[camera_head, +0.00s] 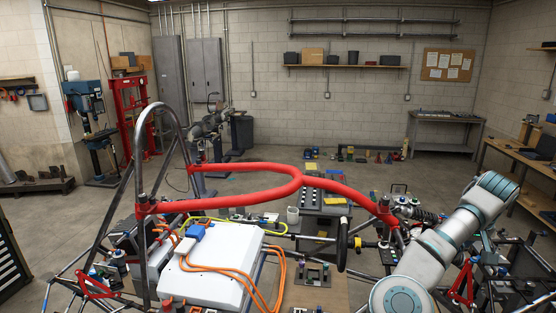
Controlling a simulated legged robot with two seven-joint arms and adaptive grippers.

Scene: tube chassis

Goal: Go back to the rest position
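My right arm (430,250), white and grey with teal rings, rises from the bottom right and bends at its upper joint near the right side. I cannot make out its gripper among the dark parts below that joint. My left arm and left gripper are not in view. In front of me stands the tube chassis, with a dark hoop (140,190) at the left and red padded tubes (250,193) curving across the middle. My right arm overlaps the right end of the chassis in the picture; whether they touch, I cannot tell.
A white box (212,270) with orange cables sits in the chassis, and a black steering wheel (342,243) stands right of it. A blue drill press (90,110) and red press frame (130,105) stand far left. A workbench (520,155) is at right. Open floor lies behind the chassis.

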